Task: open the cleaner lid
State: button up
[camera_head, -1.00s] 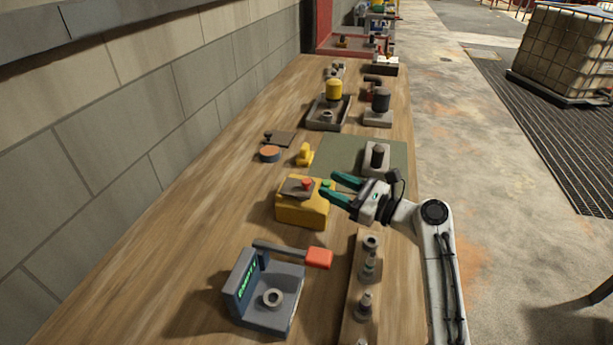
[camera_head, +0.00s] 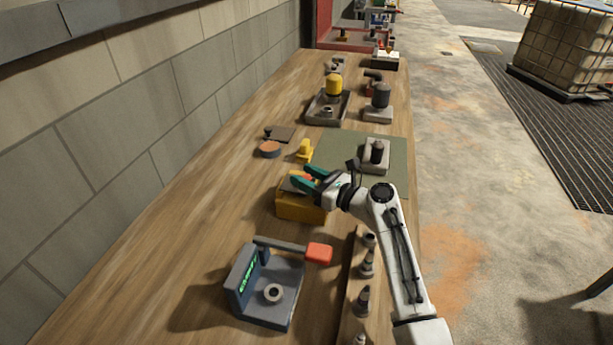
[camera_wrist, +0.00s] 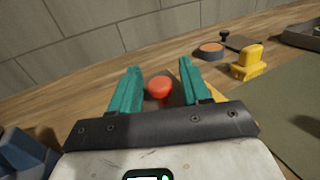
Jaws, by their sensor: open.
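The cleaner appears to be the yellow box (camera_head: 297,208) on the bench, with a grey lid plate on top. A red knob (camera_wrist: 159,88) stands on that lid. My gripper (camera_head: 299,177) is above the box with its green fingers open. In the wrist view the knob shows between the two fingers, with space on both sides; I cannot tell how far down the fingers reach. In the head view my fingers and wrist hide most of the lid and knob. The lid looks shut.
A grey fixture (camera_head: 268,302) with a red-ended lever stands nearer. A dark rack (camera_head: 343,300) of several plugs lies under my arm. Behind the box are a small yellow part (camera_head: 304,151), an orange-topped disc (camera_head: 270,149) and a green mat (camera_head: 340,150). Bench is clear left.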

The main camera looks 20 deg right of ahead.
jog(key=shift+w+a, duration=0.1)
jog(key=shift+c, duration=0.5)
grip_shut()
